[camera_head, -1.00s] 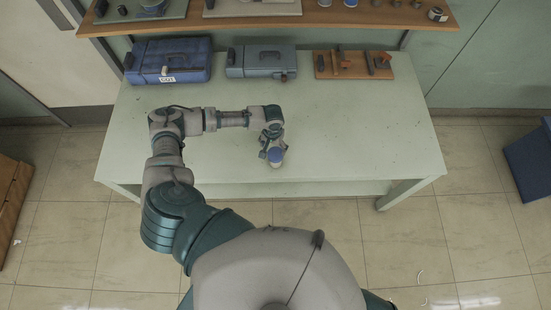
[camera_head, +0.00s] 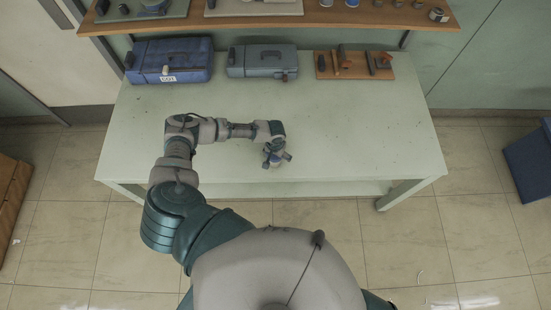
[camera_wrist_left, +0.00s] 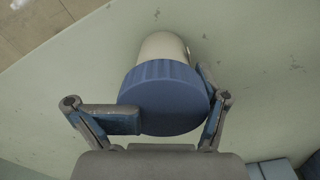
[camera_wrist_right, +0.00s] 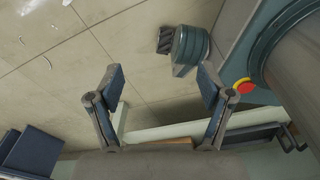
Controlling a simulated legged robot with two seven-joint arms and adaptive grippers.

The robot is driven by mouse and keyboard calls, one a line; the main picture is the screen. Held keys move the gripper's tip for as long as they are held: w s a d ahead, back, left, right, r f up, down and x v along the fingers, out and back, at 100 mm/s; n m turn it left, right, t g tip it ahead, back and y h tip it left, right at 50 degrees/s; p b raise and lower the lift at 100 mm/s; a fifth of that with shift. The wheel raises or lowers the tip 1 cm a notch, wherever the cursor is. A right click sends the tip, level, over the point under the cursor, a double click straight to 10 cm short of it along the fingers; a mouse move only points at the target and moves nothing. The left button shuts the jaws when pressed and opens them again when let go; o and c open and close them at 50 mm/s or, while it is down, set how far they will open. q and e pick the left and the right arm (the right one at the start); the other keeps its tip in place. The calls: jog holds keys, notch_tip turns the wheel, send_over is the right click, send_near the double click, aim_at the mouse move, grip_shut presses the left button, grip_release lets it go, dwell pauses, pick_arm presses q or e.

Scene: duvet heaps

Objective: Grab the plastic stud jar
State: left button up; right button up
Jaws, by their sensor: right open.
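The stud jar (camera_wrist_left: 165,100) has a ribbed blue lid and a pale body. It fills the middle of the left wrist view. In the head view the jar (camera_head: 275,163) is near the table's front edge, partly hidden by my left gripper (camera_head: 277,158). In its wrist view my left gripper (camera_wrist_left: 172,108) is open, with one finger on each side of the lid. The left finger overlaps the lid's edge; firm contact cannot be told. My right gripper (camera_wrist_right: 160,78) is open and empty, over the floor beside the table.
The jar stands on a pale green table (camera_head: 360,140). A blue toolbox (camera_head: 168,62), a grey toolbox (camera_head: 262,62) and a wooden tool board (camera_head: 354,66) line its back. A shelf (camera_head: 270,24) hangs above them. The table's middle and right are clear.

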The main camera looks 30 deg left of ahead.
pick_arm(q)
jog(key=shift+s+a+f, duration=0.35)
jog(key=shift+a, duration=0.05)
jog(key=c, duration=0.5)
jog(key=shift+d, duration=0.25)
jog(key=shift+c, duration=0.2)
jog(key=shift+d+r, duration=0.25)
jog(key=shift+d, duration=0.4)
jog(key=shift+c, duration=1.3)
jog(key=shift+w+a+r, duration=0.15)
jog(key=shift+a+r, duration=0.1)
jog(key=shift+r, duration=0.15)
grip_shut()
jog(key=shift+a+r, duration=0.25)
jog(key=shift+r, duration=0.35)
jog(key=shift+w+r, duration=0.15)
jog(key=shift+r, duration=0.45)
jog(key=s, duration=0.4)
jog(key=s+r, duration=0.1)
jog(key=s, duration=0.1)
jog(key=shift+s+d, duration=0.25)
jog(key=shift+s, duration=0.05)
jog(key=s, duration=0.9)
jog(key=shift+r+b, duration=0.45)
pick_arm(e)
jog(key=shift+w+f, duration=0.15)
jog(key=shift+f, duration=0.4)
pick_arm(q)
jog(key=shift+s, duration=0.1)
